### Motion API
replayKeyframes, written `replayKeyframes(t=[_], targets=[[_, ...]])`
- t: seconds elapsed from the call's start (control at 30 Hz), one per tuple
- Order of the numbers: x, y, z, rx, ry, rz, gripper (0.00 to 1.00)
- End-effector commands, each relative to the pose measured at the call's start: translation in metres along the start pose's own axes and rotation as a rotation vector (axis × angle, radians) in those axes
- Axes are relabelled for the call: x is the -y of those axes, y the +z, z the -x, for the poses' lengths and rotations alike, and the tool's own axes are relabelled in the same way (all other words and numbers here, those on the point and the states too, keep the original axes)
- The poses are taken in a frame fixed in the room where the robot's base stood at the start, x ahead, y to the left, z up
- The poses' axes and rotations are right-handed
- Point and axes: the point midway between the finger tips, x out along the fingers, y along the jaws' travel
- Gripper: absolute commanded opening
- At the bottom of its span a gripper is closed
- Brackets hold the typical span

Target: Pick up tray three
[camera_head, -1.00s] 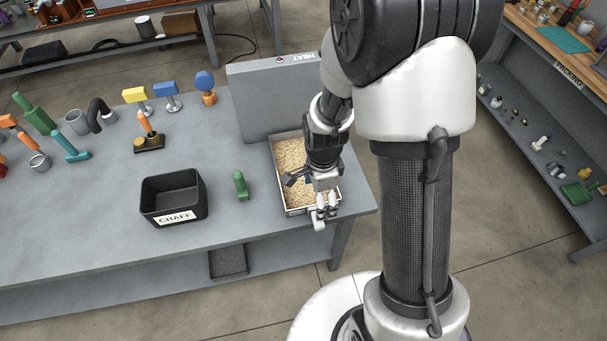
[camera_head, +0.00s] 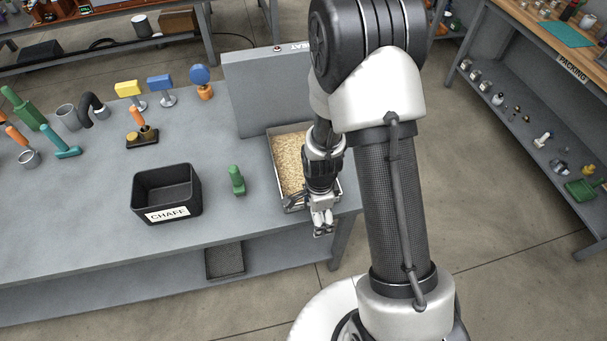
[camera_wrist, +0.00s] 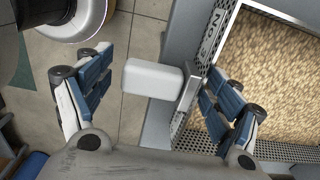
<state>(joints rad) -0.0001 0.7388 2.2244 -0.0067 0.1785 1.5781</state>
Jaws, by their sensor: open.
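A shallow metal tray (camera_head: 271,152) filled with pale beans stands at the right end of the grey bench, in front of a grey heater box. In the wrist view the tray (camera_wrist: 228,22) is at the right, with perforated walls, a partly visible label whose number I cannot read, and a white block-shaped handle (camera_wrist: 153,78). My gripper (camera_head: 322,226) is at the tray's near end, by the bench's front edge. In the wrist view my gripper (camera_wrist: 155,95) is open, one finger each side of the handle. The right finger overlaps the tray's near wall; I see no grip.
A black bin marked CHAFF (camera_head: 167,190) and a green object (camera_head: 236,180) stand left of the tray. The heater box (camera_head: 265,92) rises behind it. Several tools stand at the bench's left. A packing bench (camera_head: 570,70) is at the far right. Floor is clear between the benches.

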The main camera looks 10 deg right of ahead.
Motion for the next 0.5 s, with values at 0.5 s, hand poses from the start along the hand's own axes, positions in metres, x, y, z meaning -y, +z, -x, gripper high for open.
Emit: replayKeyframes(t=[0.5], targets=[[0.0003, -0.0001, 0.0015, 0.0, 0.0, 0.0, 0.59]])
